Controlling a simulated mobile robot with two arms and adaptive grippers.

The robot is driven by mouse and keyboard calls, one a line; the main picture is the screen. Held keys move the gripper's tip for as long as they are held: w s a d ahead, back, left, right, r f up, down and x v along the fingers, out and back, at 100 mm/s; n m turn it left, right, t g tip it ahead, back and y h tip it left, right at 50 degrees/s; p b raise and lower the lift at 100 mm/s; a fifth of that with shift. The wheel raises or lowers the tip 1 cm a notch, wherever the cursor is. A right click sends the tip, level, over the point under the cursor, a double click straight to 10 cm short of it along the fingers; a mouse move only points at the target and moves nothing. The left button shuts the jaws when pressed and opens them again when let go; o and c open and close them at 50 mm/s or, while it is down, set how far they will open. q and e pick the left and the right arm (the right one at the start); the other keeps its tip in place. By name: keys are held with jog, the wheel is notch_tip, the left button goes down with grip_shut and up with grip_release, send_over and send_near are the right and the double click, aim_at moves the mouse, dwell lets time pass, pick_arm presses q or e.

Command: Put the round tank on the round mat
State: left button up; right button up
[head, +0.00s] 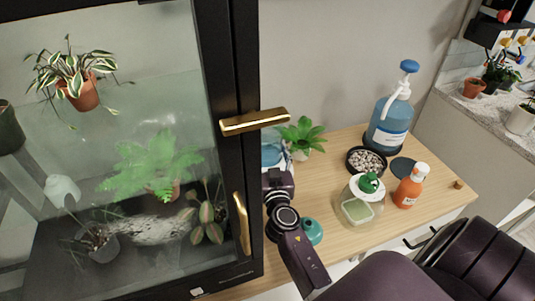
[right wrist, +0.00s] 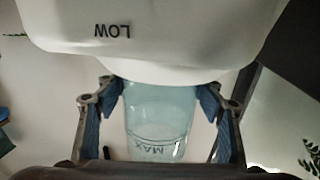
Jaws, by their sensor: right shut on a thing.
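My right gripper (head: 278,178) reaches past the black edge of the glass cabinet. In the right wrist view its blue-padded fingers (right wrist: 160,98) are shut on a clear bluish tank (right wrist: 157,128) marked MAX. A white body (right wrist: 170,38) marked LOW fills the top of that view against the tank; I cannot tell whether they are joined. In the head view a pale blue thing (head: 271,155) shows beyond the gripper, partly hidden by the cabinet edge. My left gripper is not in view.
Around the mat stand a blue pump bottle (head: 391,112), a bowl of pebbles (head: 366,161), an orange bottle (head: 408,190) and a clear container with a green top (head: 358,211). A plant (head: 301,135) and a teal item (head: 312,231) are near my gripper. The cabinet's gold handle (head: 254,121) sticks out.

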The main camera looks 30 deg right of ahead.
jog(key=shift+r, duration=0.1)
jog(key=shift+f, duration=0.25)
jog(key=o, duration=1.4)
